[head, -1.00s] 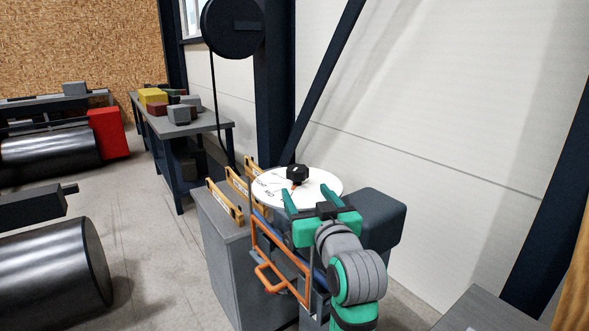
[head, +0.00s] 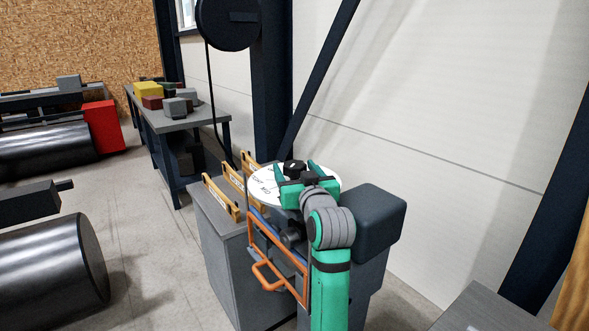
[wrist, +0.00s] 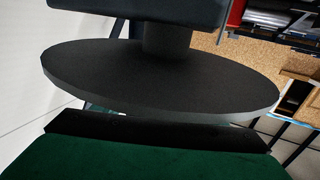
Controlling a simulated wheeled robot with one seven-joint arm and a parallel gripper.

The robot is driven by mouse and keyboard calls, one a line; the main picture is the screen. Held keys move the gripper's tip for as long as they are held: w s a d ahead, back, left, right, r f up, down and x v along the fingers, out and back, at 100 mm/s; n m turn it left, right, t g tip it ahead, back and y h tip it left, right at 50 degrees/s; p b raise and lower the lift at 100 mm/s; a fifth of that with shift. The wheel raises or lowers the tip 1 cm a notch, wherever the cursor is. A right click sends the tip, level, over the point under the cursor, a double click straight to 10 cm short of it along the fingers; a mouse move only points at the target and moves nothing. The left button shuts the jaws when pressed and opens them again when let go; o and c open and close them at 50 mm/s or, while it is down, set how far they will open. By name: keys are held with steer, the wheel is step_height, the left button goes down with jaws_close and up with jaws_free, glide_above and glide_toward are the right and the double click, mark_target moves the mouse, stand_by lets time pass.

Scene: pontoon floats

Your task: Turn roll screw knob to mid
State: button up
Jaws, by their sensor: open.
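The black roll screw knob (head: 294,166) sits on a white round dial plate (head: 264,189) with printed labels, atop the grey cabinet. My green gripper (head: 295,170) is open, its two fingers spread either side of the knob as seen from the head. I cannot tell whether a finger touches it. The gripper body and wrist hide the near side of the dial and most labels, so the setting cannot be read. In the wrist view a dark round plate (wrist: 160,80) with a thick stem and dark block beyond it lies past my green gripper body; the fingers do not show clearly.
An orange bent-tube frame (head: 272,262) is on the cabinet's front, left of my arm. Yellow brackets (head: 222,196) stand on the cabinet (head: 232,250). A dark rounded box (head: 375,222) is just right of my arm. A steel column and brace rise behind.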

steer(key=shift+w+a, duration=0.1)
steer(key=shift+w, duration=0.4)
steer(key=c, duration=1)
steer(key=shift+c, duration=0.2)
steer(key=shift+h, duration=0.3)
steer(key=m+h, duration=0.3)
steer(key=h, duration=0.2)
steer(key=shift+a+m+t, duration=0.15)
steer(key=shift+m+t, duration=0.15)
steer(key=shift+m, duration=0.1)
steer(key=shift+m+g+h, duration=0.4)
steer(key=shift+m+h, duration=1)
steer(key=shift+h, duration=0.9)
